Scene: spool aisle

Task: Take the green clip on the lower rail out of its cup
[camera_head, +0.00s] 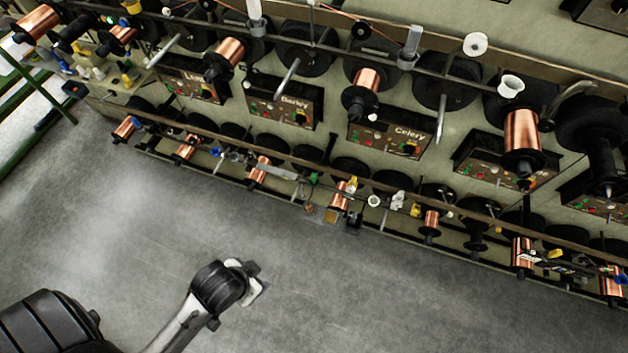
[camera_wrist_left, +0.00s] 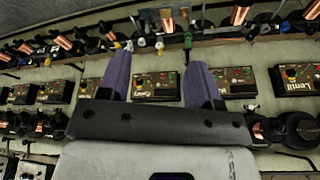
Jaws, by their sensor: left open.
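A small green clip (camera_head: 313,179) shows on the lower rail (camera_head: 290,158) in the head view, near the middle. Its cup is too small to make out. In the left wrist view a narrow green thing (camera_wrist_left: 187,42), which looks like this clip, stands on the rail near the top, just beyond the right finger. My left gripper (camera_head: 257,282) is over the grey floor in the head view, below and left of the clip and apart from it. In the left wrist view its two purple fingers (camera_wrist_left: 160,60) are spread, with nothing between them. My right gripper is not in view.
Copper spools (camera_head: 340,196) and black discs line both rails. A white ring (camera_head: 374,201), a yellow piece (camera_head: 352,184) and a white piece (camera_head: 398,200) sit right of the clip. Control boxes, one labelled Celery (camera_head: 388,138), stand between the rails. The floor (camera_head: 150,220) is clear.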

